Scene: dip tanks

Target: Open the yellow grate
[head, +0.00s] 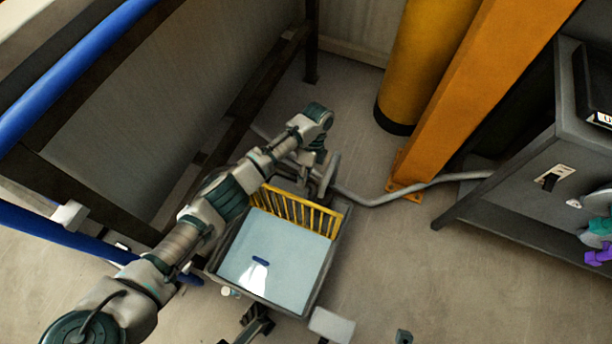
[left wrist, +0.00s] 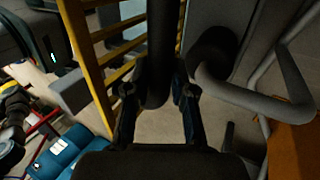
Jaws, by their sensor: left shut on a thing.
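The yellow grate (head: 300,212) stands along the far side of a grey tank holding pale blue liquid (head: 278,258). Its slats also show at the left of the left wrist view (left wrist: 95,70). My left arm reaches over from the left, and my left gripper (left wrist: 158,100) points down just beyond the grate. It is shut on a dark bar (left wrist: 160,45) that runs between its fingers, beside the grate. Whether the bar joins the grate is hidden. In the head view the arm covers the grate's left end. My right gripper is not clearly seen.
A small blue object (head: 261,260) shows in the tank. A grey bent pipe (head: 375,200) runs right past an orange post (head: 465,90) and a yellow cylinder (head: 420,60). A dark cart (head: 550,185) stands at right. A large dark-framed tank (head: 170,100) fills the left. Floor at lower right is mostly clear.

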